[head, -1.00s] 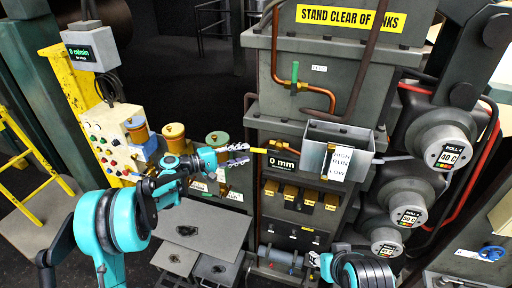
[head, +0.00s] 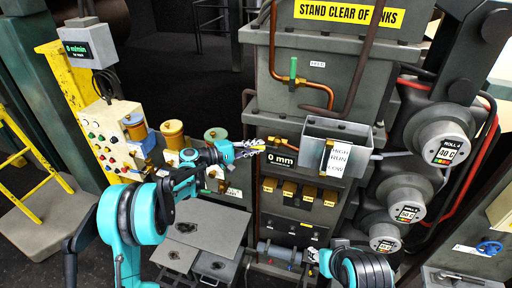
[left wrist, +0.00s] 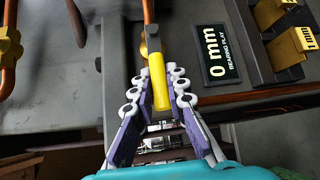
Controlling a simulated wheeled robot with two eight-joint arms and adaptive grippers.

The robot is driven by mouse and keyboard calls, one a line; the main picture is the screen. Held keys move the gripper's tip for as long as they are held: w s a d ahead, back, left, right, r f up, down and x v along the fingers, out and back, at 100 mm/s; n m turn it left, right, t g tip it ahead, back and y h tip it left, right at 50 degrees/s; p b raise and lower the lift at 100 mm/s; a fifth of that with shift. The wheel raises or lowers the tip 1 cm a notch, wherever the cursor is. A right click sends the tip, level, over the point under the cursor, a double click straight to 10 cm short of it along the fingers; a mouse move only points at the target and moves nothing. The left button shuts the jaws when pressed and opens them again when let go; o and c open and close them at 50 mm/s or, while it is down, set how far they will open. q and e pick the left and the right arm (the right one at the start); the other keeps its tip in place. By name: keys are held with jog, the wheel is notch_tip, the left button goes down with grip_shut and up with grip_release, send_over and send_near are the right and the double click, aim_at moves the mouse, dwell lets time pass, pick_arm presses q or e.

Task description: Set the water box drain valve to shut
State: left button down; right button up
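A yellow valve lever (left wrist: 160,85) hangs from a copper pipe fitting (left wrist: 148,45) in the left wrist view. The copper pipe (head: 283,142) leads to the grey water box (head: 327,135) in the head view, so this seems to be its drain valve. My left gripper (head: 256,147) is open. In the left wrist view its fingers (left wrist: 160,73) stand on both sides of the lever, with gaps visible. The gripper mostly hides the lever in the head view. My right gripper (head: 312,257) is low in the head view; its fingers are too small to read.
A green-handled valve (head: 293,69) sits on a copper pipe above. The "0 mm" display (head: 281,160) and several brass blocks (head: 290,191) are close beside and below the left gripper. A button panel (head: 118,140) and brass-topped canisters (head: 172,132) stand left.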

aim_at(264, 147)
pick_arm(q)
jog(key=shift+s+r+m+g+y+p, duration=0.1)
jog(key=shift+r+m+g+y+p, duration=0.2)
jog(key=shift+r+m+y+p, duration=0.4)
jog(key=shift+d+r+m+y+p, duration=0.3)
jog(key=shift+r+m+y+p, duration=0.3)
jog(key=shift+r+y+p, duration=0.35)
jog(key=d+r+m+y+p, duration=0.1)
jog(key=y, duration=0.1)
jog(key=r+m+y+p, duration=0.1)
jog(key=shift+s+d+y, duration=0.3)
jog(key=shift+d+y, duration=0.05)
jog(key=shift+s+d+r+m+y+p, duration=0.15)
jog(key=shift+d+r+m+y+p, duration=0.2)
jog(key=shift+m+y, duration=0.25)
jog(key=shift+s+d+r+m+t+y, duration=0.2)
jog(key=shift+d+m+t+y, duration=0.3)
jog(key=shift+y, duration=0.4)
jog(key=shift+s+d+r+m+t+y, duration=0.1)
jog(key=shift+s+d+m+t+y, duration=0.15)
jog(key=shift+d+y, duration=0.55)
jog(key=shift+s+d+r+m+t+y, duration=0.2)
jog(key=shift+d+m+y, duration=0.3)
jog(key=shift+y, duration=0.5)
jog(key=shift+f, duration=0.1)
